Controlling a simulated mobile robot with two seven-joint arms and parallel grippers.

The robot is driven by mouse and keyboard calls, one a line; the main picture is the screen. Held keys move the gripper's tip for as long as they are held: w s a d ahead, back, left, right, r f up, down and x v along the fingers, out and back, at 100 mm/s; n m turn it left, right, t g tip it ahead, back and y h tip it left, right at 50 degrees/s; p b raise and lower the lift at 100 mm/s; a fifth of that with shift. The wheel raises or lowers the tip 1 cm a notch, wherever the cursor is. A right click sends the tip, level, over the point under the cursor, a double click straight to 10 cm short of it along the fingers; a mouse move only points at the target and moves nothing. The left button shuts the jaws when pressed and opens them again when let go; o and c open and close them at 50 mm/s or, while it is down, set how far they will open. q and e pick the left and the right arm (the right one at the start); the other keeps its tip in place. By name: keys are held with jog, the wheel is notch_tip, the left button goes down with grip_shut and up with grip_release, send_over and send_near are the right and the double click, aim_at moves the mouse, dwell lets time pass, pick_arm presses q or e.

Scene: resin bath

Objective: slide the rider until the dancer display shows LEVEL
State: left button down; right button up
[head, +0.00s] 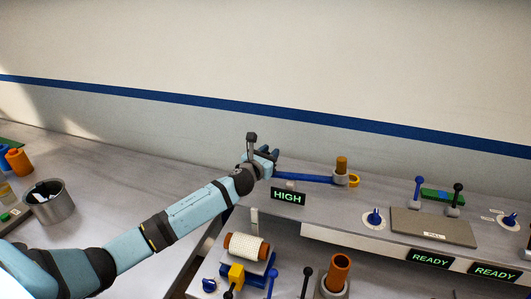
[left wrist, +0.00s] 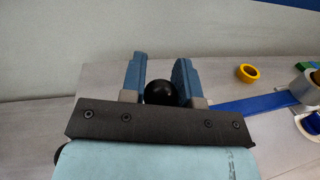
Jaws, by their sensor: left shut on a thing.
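The dancer display (head: 288,198) reads HIGH in green letters. A flat blue arm (head: 306,179) runs along the bench behind it, from the post on the right toward my left gripper; it also shows in the left wrist view (left wrist: 260,105). My left gripper (head: 270,156) is at the left end of this arm. In the left wrist view my left gripper (left wrist: 160,68) is shut on a black round knob (left wrist: 160,92), which looks like the rider's. The rider's body is hidden behind the gripper. My right gripper is not in view.
A yellow ring (head: 354,181) lies by the brown-topped post (head: 342,166). A blue dial (head: 375,218), levers and a grey plate (head: 432,227) stand to the right. Two READY displays (head: 430,258) (head: 495,271) are on the front. A metal pot (head: 48,207) stands on the left bench.

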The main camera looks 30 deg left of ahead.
pick_arm(q)
jog(key=c, duration=0.9)
grip_release()
jog(key=shift+a, duration=0.1)
jog(key=shift+o, duration=0.2)
jog(key=s+b, duration=0.2)
jog(key=s, duration=1.2)
jog(key=shift+d+b, duration=0.3)
jog(key=shift+d, duration=0.05)
jog(key=shift+w, duration=0.1)
